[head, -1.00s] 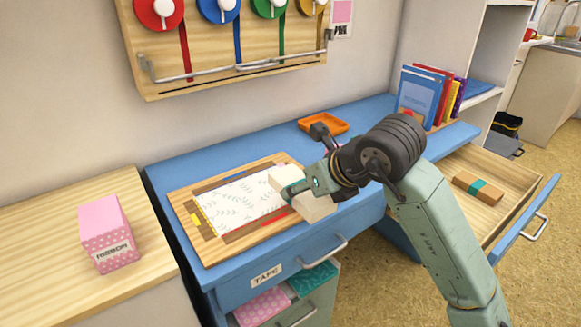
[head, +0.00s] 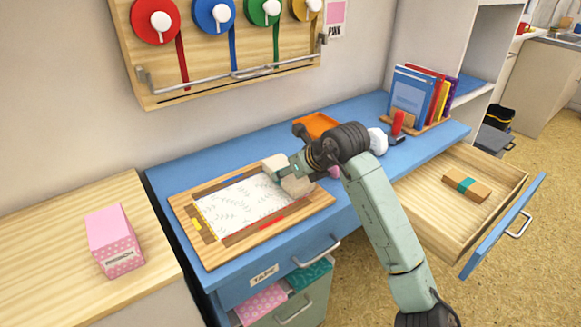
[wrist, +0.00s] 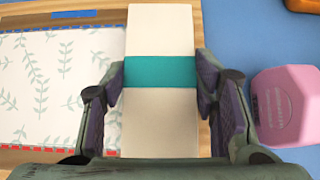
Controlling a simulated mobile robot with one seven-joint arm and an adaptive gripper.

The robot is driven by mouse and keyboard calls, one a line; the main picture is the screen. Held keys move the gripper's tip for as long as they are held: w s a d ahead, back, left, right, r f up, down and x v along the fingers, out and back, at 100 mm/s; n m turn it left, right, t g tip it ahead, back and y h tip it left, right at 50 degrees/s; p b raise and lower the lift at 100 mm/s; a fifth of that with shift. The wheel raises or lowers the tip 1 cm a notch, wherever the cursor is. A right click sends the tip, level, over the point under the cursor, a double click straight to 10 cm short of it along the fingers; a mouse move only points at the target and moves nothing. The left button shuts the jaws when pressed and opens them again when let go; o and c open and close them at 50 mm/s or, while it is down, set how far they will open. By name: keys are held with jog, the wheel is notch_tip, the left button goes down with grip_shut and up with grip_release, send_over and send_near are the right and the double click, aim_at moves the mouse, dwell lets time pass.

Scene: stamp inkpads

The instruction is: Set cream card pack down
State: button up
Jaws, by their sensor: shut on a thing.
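The cream card pack (wrist: 160,120) is a pale block with a teal band around its middle. It lies between the two fingers of my gripper (wrist: 162,92), which is shut on it at the band. In the head view the pack (head: 297,186) shows partly behind my gripper (head: 283,176), over the right end of the wooden board (head: 312,206). I cannot tell whether the pack touches the board. A white sheet with a leaf print (head: 240,206) lies on the board, and it also shows in the wrist view (wrist: 50,85).
A pink object (wrist: 285,105) is close to the right of my gripper. An orange tray (head: 316,124), a red stamp-like item (head: 397,123) and books (head: 410,95) stand at the back of the blue desk (head: 180,172). An open drawer (head: 425,213) holds a brown banded pack (head: 466,184).

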jog(key=shift+f+b, duration=0.3)
jog(key=shift+b, duration=0.05)
jog(key=o, duration=1.3)
jog(key=shift+r, duration=0.1)
jog(key=shift+r, duration=0.1)
jog(key=shift+r+p, duration=0.25)
jog(key=shift+p, duration=0.3)
jog(key=b+v, duration=0.2)
jog(key=v, duration=0.9)
jog(key=shift+s+d+r+b, duration=0.15)
jog(key=shift+s+d+b, duration=0.05)
jog(key=shift+s+b, duration=0.15)
